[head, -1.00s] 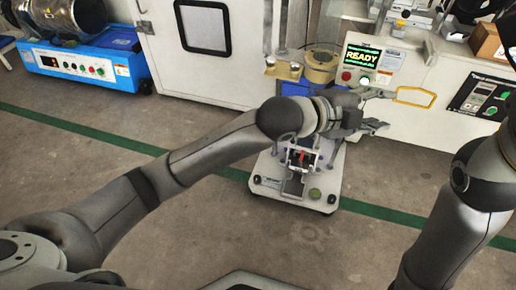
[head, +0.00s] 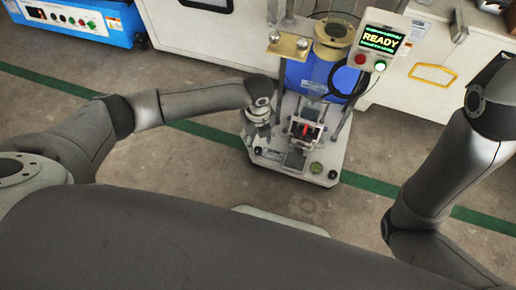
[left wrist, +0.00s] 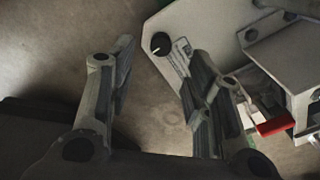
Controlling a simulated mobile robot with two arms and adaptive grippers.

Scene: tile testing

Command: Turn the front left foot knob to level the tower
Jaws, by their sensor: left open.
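The test tower stands on a pale base plate (head: 328,160) in the middle of the head view. Its front left foot knob (head: 257,151) is small and dark at the plate's left front corner. In the left wrist view a round black knob (left wrist: 160,44) with a white mark sits at a plate corner. My left gripper (head: 257,132) is above this corner, foreshortened in the head view. In the left wrist view its fingers (left wrist: 163,54) are apart and empty, with the knob beyond and between their tips. Contact with the knob cannot be told. My right gripper is out of view.
A front right knob (head: 332,174) and a round greenish level (head: 316,168) are on the plate. A red-handled clamp (left wrist: 275,125) is right of my fingers. A READY display (head: 380,40) stands behind right. Floor in front is clear.

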